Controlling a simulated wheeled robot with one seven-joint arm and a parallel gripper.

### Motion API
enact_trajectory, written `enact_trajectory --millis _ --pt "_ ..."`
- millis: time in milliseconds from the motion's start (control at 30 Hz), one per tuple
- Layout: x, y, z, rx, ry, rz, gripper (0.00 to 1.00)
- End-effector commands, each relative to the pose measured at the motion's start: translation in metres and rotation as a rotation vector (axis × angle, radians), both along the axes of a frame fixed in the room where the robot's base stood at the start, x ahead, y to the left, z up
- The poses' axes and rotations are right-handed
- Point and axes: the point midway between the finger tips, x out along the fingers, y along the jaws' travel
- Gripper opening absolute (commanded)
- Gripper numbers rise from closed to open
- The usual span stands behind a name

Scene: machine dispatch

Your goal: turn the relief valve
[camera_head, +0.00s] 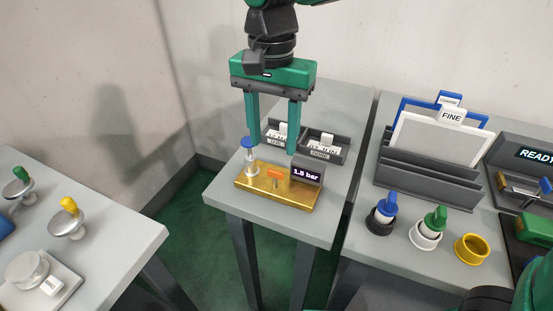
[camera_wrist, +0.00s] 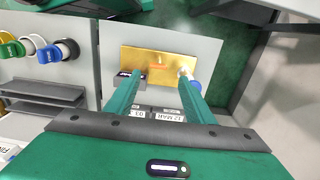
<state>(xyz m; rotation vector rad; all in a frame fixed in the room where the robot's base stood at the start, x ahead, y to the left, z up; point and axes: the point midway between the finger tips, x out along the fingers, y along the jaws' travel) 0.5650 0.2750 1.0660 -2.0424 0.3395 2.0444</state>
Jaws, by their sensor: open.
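A brass block (camera_head: 300,196) lies on the middle table, with a small orange lever (camera_head: 275,174) on top. A pale post with a blue cap (camera_head: 248,143) rises from its left end. A display (camera_head: 306,173) at its right end reads 1.5 bar. I cannot tell for certain which of these parts is the relief valve. My gripper (camera_head: 272,147) is open and empty, above and behind the block.
Two dark card trays (camera_head: 322,147) stand behind the block. The right table holds a file rack (camera_head: 420,184), blue, green and yellow ring-based items (camera_head: 427,228), and a READY panel (camera_head: 535,154). The left table (camera_head: 120,235) carries capped knobs. The middle table's front strip is clear.

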Motion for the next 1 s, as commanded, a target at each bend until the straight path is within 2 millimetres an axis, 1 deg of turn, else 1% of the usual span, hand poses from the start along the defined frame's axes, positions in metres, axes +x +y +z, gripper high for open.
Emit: enact_trajectory --millis 33,200,400,600,867,900,933,967,1000 --pt "0.0 -0.002 -0.01 -0.003 0.003 -0.002 0.48" --pt "0.002 -0.005 -0.04 -0.003 0.002 -0.007 0.48" --pt "0.002 -0.006 -0.067 -0.002 0.002 -0.009 0.48" --pt "0.002 -0.006 -0.079 -0.001 0.001 -0.008 0.48" --pt "0.002 -0.006 -0.079 0.0 0.0 -0.008 0.48" --pt "0.002 -0.006 -0.079 0.0 0.0 -0.008 0.44" --pt "0.002 -0.006 -0.079 0.0 0.0 -0.008 0.36" --pt "0.002 -0.006 -0.079 0.0 0.0 -0.008 0.29" --pt "0.002 -0.006 -0.079 0.0 0.0 -0.008 0.2"
